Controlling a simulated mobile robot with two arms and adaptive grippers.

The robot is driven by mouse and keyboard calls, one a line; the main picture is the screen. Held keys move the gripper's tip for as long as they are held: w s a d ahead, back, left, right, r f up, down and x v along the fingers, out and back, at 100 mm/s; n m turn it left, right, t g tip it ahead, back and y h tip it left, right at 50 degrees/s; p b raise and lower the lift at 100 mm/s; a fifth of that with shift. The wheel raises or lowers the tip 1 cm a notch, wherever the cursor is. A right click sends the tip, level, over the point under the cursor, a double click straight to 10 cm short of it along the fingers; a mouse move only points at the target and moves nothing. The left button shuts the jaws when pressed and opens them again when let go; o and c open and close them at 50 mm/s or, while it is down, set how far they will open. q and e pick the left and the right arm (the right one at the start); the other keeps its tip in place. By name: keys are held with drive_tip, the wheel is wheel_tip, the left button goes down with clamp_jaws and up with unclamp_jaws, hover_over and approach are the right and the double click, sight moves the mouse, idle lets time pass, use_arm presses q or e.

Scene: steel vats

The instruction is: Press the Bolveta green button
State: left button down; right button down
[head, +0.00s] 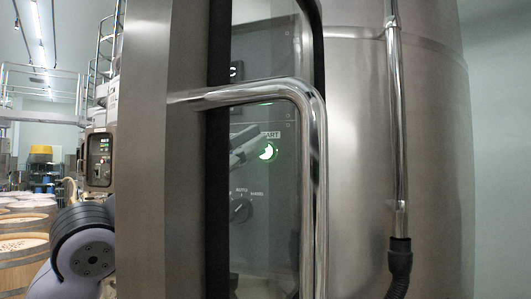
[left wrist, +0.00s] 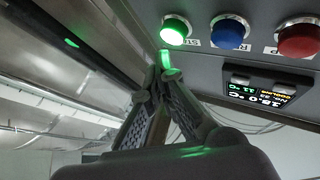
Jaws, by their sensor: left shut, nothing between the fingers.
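The green button (head: 267,152) glows on a grey control panel, beside a label partly hidden that ends in "ART". It also shows lit in the left wrist view (left wrist: 175,30), at the end of a row of buttons. My left gripper (head: 256,139) is shut and empty, with its tips close to the green button in the head view. In the left wrist view the tips (left wrist: 166,66) are just below the button and lit green. I cannot tell whether they touch it. No Bolveta name can be read. My right gripper is not in view.
A blue button (left wrist: 229,33), a red button (left wrist: 299,38) and a lit display (left wrist: 262,96) are on the panel. A shiny bent handle (head: 314,180) and a clear door pane stand in front. A rotary knob (head: 241,209) is below. A steel vat (head: 435,150) stands right.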

use_arm(q)
drive_tip(key=s, duration=0.1)
drive_tip(key=s+a, duration=0.1)
drive_tip(key=s, duration=0.2)
drive_tip(key=shift+a+b, duration=0.35)
idle(0.6)
